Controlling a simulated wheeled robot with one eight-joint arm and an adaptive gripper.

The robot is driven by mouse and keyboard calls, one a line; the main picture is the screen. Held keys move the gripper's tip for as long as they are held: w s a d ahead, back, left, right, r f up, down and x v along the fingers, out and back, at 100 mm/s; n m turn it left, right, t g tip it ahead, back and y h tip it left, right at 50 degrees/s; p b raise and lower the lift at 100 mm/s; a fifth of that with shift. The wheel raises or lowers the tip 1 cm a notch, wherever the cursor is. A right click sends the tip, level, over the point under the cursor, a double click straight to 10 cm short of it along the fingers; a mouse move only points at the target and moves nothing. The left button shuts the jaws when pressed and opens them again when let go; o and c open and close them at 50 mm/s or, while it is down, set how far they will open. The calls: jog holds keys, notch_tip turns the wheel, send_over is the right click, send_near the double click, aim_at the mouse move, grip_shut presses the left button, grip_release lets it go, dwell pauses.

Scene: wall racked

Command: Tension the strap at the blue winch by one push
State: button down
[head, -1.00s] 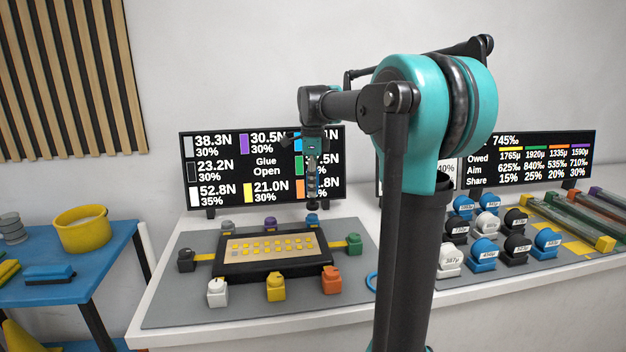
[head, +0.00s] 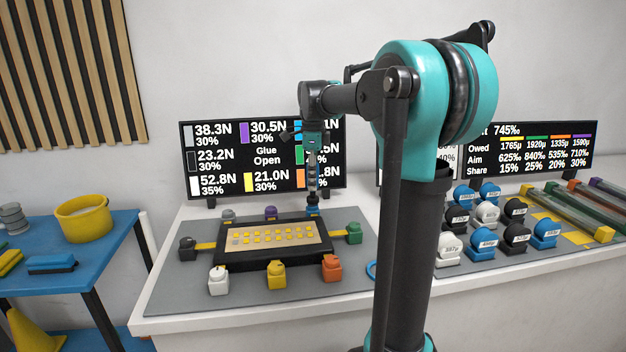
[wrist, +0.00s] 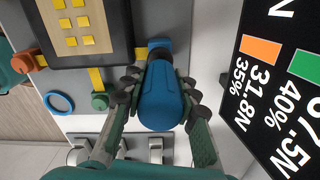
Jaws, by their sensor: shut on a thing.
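The blue winch (head: 312,211) stands at the back right corner of a black frame (head: 235,258). In the wrist view it shows as a small blue block (wrist: 158,43) beyond a black nose. My gripper (wrist: 158,85) is shut on a rounded blue body (wrist: 162,100) with that black nose, which points at the winch. In the head view my gripper (head: 312,198) is right above the winch. The nose seems to meet the winch, but I cannot tell whether they touch. The strap at the blue winch is mostly hidden.
Other winches ring the frame, among them green (head: 354,232), purple (head: 270,212) and orange (head: 331,268). A display (head: 220,160) stands close behind; my arm covers part of its blue reading. Labelled knobs (head: 484,238) stand on the right. A blue ring (wrist: 60,103) lies on the mat.

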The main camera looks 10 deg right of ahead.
jog(key=shift+f, duration=0.4)
dwell(0.6)
jog(key=shift+r, duration=2.5)
